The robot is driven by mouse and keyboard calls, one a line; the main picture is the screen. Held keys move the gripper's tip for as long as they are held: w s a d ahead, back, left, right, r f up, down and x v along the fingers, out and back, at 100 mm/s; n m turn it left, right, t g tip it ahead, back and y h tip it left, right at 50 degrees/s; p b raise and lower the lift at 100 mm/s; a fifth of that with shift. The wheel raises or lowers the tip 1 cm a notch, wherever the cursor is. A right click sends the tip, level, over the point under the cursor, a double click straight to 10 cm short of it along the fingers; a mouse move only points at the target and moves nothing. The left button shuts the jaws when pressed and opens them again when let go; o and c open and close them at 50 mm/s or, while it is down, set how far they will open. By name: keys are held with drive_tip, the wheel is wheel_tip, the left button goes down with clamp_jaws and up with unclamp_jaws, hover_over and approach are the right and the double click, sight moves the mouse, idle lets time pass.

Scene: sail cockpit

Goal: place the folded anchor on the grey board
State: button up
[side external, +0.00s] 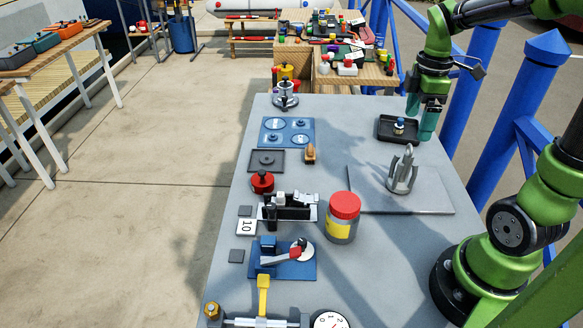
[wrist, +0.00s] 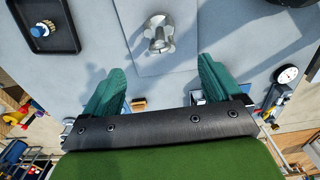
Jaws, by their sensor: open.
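The folded anchor (side external: 402,172) is a silver-grey metal piece with its prongs pointing up. It stands upright on a flat grey board (side external: 432,202) at the right of the table. The wrist view shows the anchor (wrist: 158,33) from above, at top centre, on the lighter board (wrist: 140,62). My gripper (side external: 422,118) is open and empty, beyond the anchor in the side view and raised beside the black tray. In the wrist view its teal fingers (wrist: 162,66) are spread wide, with the anchor ahead of the gap and touching neither finger.
A black tray (side external: 382,137) holding a small blue-and-brass part (side external: 399,126) is near my gripper. A red-lidded jar (side external: 342,222) stands left of the board. A dark square plate (side external: 280,167), blue plate (side external: 295,143) and several fittings line the table's left side.

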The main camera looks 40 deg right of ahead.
drive_tip(key=shift+a+r, duration=0.3)
drive_tip(key=shift+r, duration=0.05)
drive_tip(key=s+a+r+m+t+y, duration=0.1)
drive_tip(key=a+r+m+t, duration=0.1)
drive_tip(key=a+m, duration=0.4)
drive_tip(key=s+a+r+m+t+y, duration=0.1)
drive_tip(key=a+m+t, duration=0.4)
drive_tip(key=a, duration=0.5)
drive_tip(key=shift+s+a+r+m, duration=0.25)
drive_tip(key=shift+s+r+m, duration=0.2)
drive_tip(key=shift+r+m, duration=0.5)
